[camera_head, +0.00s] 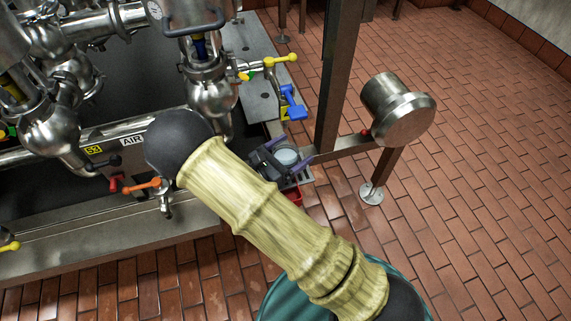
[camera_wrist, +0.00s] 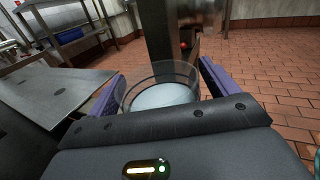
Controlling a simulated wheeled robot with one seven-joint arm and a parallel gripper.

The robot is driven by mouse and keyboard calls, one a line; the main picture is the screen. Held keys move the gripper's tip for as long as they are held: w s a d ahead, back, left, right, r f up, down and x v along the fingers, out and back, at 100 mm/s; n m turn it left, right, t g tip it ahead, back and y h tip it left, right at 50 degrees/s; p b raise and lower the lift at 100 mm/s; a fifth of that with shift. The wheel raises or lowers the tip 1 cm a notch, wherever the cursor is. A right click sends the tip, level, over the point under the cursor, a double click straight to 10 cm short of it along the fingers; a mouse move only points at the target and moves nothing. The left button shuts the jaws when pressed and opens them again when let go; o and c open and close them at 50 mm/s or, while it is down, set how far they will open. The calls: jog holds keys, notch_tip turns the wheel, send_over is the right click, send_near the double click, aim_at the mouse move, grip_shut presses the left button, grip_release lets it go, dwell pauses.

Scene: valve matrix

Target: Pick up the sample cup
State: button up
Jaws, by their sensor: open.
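The sample cup (camera_wrist: 162,93) is a clear, round, upright vessel with a pale white inside or contents, in the middle of the wrist view. In the head view it shows as a small pale disc (camera_head: 286,156) beside the metal post. My gripper (camera_wrist: 160,85) is open, with one purple finger on the left of the cup and one on the right. In the head view my gripper (camera_head: 287,153) is seen around the cup, past my yellow-sleeved arm. I cannot tell whether the fingers touch the cup. The cup's base is hidden by the gripper body.
A metal post (camera_head: 338,75) stands just behind the cup, with a round steel fitting (camera_head: 402,112) to the right. Below the gripper is a red container (camera_head: 293,196). Steel valves and pipes (camera_head: 210,95) crowd the left. The tiled floor (camera_head: 490,190) at right is clear.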

dwell(0.4)
jog(key=c, duration=1.3)
jog(key=shift+r, duration=0.15)
